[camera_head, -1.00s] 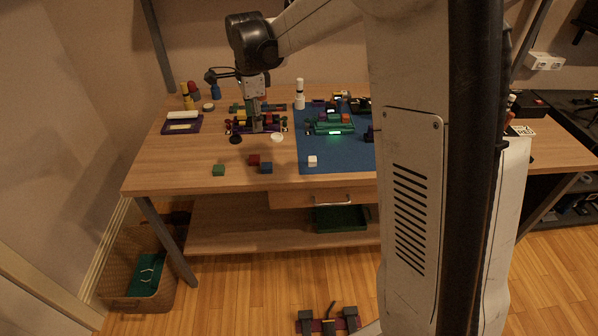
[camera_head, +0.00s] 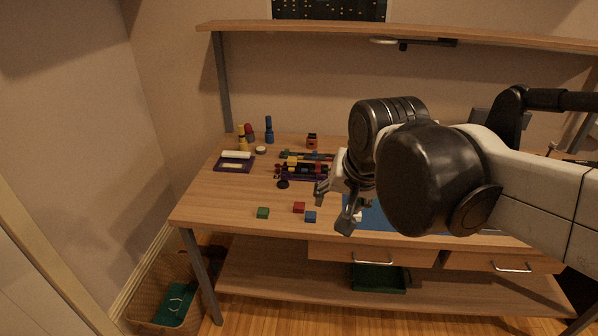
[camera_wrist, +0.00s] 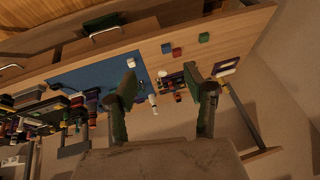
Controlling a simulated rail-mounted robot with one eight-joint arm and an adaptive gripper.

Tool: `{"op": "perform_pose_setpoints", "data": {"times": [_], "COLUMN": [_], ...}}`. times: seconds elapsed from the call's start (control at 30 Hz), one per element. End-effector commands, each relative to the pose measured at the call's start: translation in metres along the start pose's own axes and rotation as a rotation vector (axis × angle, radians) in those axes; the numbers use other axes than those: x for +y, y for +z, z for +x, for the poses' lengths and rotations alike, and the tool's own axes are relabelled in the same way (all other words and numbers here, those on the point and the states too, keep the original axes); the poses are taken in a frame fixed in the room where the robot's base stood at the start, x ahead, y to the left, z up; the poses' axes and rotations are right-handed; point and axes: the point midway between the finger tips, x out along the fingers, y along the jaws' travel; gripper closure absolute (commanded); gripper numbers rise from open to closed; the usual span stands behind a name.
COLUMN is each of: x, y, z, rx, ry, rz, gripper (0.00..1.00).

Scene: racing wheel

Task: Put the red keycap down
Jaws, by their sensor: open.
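The red keycap (camera_head: 299,208) lies on the bare wooden tabletop near the front edge, between a green keycap (camera_head: 263,213) and a blue keycap (camera_head: 310,217). It also shows as a small red block in the wrist view (camera_wrist: 178,52). My gripper (camera_head: 333,209) is open and raised above the table, to the right of the red keycap in the head view. In the wrist view its two fingers (camera_wrist: 160,85) stand wide apart with nothing held between them. The red keycap is apart from both fingers.
A blue mat (camera_wrist: 88,77) with a white keycap (camera_wrist: 131,62) lies beside the bare wood. A cluster of coloured parts (camera_head: 303,168) and a purple tray (camera_head: 234,163) stand farther back. My arm hides much of the right side in the head view.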

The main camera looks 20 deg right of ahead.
Motion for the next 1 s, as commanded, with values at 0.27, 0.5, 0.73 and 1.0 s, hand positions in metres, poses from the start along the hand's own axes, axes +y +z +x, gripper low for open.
{"op": "perform_pose_setpoints", "data": {"times": [0.27,0.5,0.73,1.0], "x": [0.023,0.029,0.029,0.029], "y": [0.055,0.071,0.071,0.071], "z": [-0.008,-0.008,-0.008,-0.008], "rx": [0.090,0.123,0.125,0.124], "ry": [-0.025,-0.027,-0.027,-0.027], "rz": [-0.294,-0.399,-0.404,-0.403], "gripper": [0.52,0.52,0.52,0.52]}}
